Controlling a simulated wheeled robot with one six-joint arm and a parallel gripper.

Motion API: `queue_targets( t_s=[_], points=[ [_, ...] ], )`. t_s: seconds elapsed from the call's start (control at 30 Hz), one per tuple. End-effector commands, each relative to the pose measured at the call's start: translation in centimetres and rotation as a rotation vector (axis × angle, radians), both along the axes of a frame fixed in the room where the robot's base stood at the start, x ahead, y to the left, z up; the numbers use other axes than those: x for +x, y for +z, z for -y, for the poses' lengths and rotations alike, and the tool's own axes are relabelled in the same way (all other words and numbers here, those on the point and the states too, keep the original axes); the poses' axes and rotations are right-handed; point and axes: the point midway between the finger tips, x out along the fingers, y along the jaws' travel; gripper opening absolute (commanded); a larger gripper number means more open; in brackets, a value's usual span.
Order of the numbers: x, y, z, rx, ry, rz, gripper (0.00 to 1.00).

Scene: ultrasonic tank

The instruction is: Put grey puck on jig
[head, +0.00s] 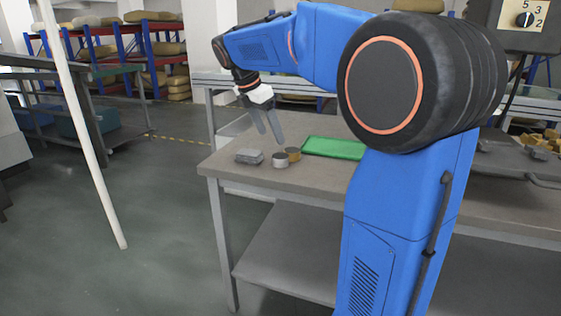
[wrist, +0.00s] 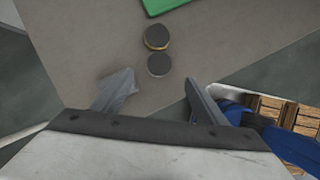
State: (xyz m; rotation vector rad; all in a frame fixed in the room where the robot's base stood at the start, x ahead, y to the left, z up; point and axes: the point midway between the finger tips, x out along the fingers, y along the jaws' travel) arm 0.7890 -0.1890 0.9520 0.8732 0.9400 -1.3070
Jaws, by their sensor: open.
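The grey puck (head: 280,160) stands on the table, close beside a brass-sided puck (head: 293,154). In the wrist view the grey puck (wrist: 159,65) lies just beyond the fingertips, roughly between their lines, with the brass-sided puck (wrist: 156,37) behind it. My gripper (head: 270,136) is open and empty, pointing down above the table near the pucks. Its spread fingers also show in the wrist view (wrist: 157,80). A low grey metal block (head: 249,156) sits left of the grey puck. I cannot tell whether this block is the jig.
A green tray or mat (head: 335,147) lies right of the pucks; its edge shows in the wrist view (wrist: 165,5). The table (head: 225,166) is bare around the block, and its left end is near. Shelving with sacks (head: 150,50) stands behind.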

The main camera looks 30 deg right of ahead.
Motion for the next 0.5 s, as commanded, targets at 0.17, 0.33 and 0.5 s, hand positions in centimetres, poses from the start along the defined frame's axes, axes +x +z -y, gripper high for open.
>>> queue_targets(
  t_s=[0.17, 0.33, 0.5],
  points=[
    [0.0, -2.6, 1.1, 0.0, -0.002, -0.001, 0.66],
    [0.1, -3.7, 1.5, 0.0, 0.0, -0.001, 0.66],
    [0.2, -4.8, 2.0, 0.0, -0.001, -0.002, 0.66]
  ],
)
